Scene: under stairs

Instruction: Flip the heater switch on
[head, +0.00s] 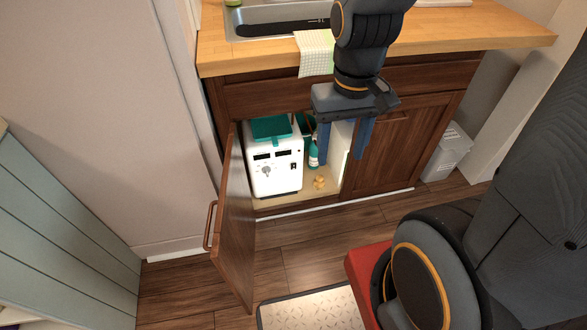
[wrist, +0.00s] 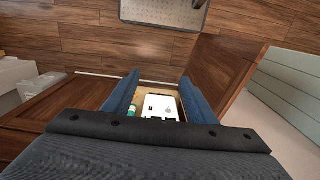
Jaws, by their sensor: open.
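The heater looks to be the white box (head: 276,172) with a dark display and a small grey switch or knob (head: 266,169) on its front. It stands inside the open left side of the under-sink cabinet. My gripper (head: 344,140) is open and empty, pointing down in front of the cabinet, to the right of the heater and apart from it. In the wrist view the white box (wrist: 160,106) shows between the two blue fingers (wrist: 157,98). The switch's position is too small to tell.
The left cabinet door (head: 235,225) stands open toward me. A teal bottle (head: 313,153) and a small yellowish object (head: 319,183) are right of the heater. A teal item (head: 271,128) lies on top of it. The right door (head: 400,145) is shut. A mat (head: 312,308) lies on the floor.

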